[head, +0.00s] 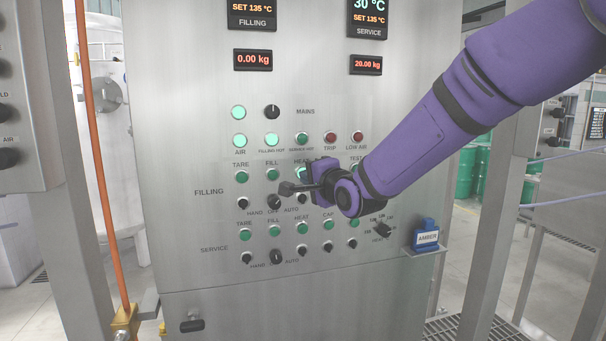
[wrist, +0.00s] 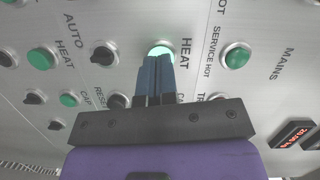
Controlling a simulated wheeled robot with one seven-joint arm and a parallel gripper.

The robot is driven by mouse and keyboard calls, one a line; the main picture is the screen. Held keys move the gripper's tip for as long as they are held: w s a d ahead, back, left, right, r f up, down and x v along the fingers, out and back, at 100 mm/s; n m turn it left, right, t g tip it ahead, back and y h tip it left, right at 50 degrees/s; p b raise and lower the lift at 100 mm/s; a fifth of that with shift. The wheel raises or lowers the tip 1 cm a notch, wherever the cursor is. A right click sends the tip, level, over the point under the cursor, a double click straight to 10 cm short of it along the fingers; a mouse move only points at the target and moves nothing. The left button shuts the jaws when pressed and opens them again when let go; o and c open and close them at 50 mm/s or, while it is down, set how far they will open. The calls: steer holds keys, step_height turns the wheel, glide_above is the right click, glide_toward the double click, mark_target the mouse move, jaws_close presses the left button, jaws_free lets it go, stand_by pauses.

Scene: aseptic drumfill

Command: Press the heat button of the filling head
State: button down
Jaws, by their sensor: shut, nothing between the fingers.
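The control panel (head: 200,290) fills the head view. The heat button of the filling row is largely hidden there by my gripper (head: 308,174), and only a pale green sliver of it shows. In the wrist view the heat button (wrist: 160,50) is a round, brightly lit green button with the word HEAT beside it. My gripper (wrist: 156,62) is shut and empty. Its dark fingertips overlap the near edge of the button in that view. I cannot tell whether they touch it.
The service hot lamp (wrist: 236,56) and a black knob (wrist: 103,55) flank the button. The service heat button (head: 302,229) sits lower down. The filling fill button (head: 272,174) is close to the left. A blue AMBER block (head: 427,236) stands on a small shelf at the right.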

steer(key=shift+w+a, duration=0.1)
steer(key=shift+w, duration=0.25)
steer(key=shift+s+a+v, duration=0.1)
steer(key=shift+a+v, duration=0.05)
steer(key=shift+v, duration=0.65)
steer(key=shift+s+a+v, duration=0.1)
steer(key=shift+a+v, duration=0.1)
steer(key=shift+v, duration=0.6)
steer(key=shift+s+a+v, duration=0.1)
steer(key=shift+a+v, duration=0.05)
steer(key=shift+v, duration=0.7)
steer(key=shift+f, duration=0.1)
